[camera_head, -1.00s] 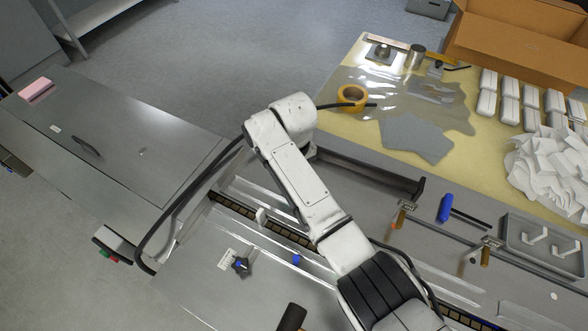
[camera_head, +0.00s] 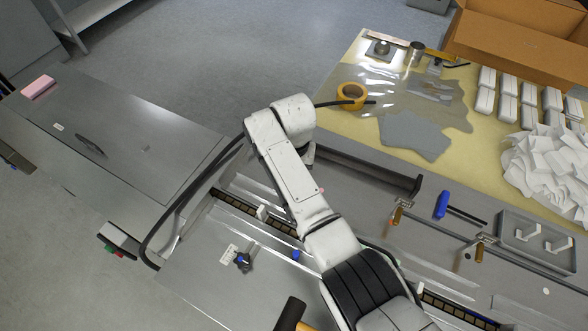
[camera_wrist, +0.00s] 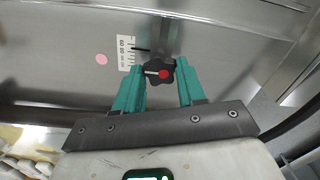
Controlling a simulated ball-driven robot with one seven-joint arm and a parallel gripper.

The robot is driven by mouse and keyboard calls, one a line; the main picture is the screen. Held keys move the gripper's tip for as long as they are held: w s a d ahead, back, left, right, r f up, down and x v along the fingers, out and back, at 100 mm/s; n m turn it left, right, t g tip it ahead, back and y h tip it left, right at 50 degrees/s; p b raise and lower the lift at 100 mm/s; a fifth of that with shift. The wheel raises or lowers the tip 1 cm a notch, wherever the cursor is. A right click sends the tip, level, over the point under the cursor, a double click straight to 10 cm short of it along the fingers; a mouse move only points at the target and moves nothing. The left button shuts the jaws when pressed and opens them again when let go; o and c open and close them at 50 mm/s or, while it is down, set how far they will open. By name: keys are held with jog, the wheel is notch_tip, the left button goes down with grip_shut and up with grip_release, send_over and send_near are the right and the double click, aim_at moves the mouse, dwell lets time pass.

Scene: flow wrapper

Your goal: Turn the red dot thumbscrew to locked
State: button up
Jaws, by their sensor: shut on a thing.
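The red dot thumbscrew (camera_wrist: 166,75) is a dark lobed knob with a red dot and a short white mark beside it, in the wrist view. My gripper (camera_wrist: 160,79) has teal fingers, one on each side of the knob, and is shut on it. A printed scale label (camera_wrist: 125,53) lies just left of the knob on the metal plate. The head view does not show this knob or my fingers; my arm covers that area. A different dark thumbscrew (camera_head: 243,261) with a blue mark stands on the plate by another label in the head view.
A pale pink round spot (camera_wrist: 101,60) is on the plate. Small clamps with orange handles (camera_head: 397,215), a blue-handled tool (camera_head: 442,205) and a grey tray (camera_head: 507,231) are right of my arm. A black-and-orange handle (camera_head: 290,315) is at the bottom edge.

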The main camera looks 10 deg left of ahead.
jog(key=shift+w, duration=0.1)
dwell(0.3)
jog(key=o, duration=1.1)
jog(key=shift+c, duration=0.2)
notch_tip(320, 180, up, 11)
jog(key=b, duration=0.1)
jog(key=shift+f, duration=0.15)
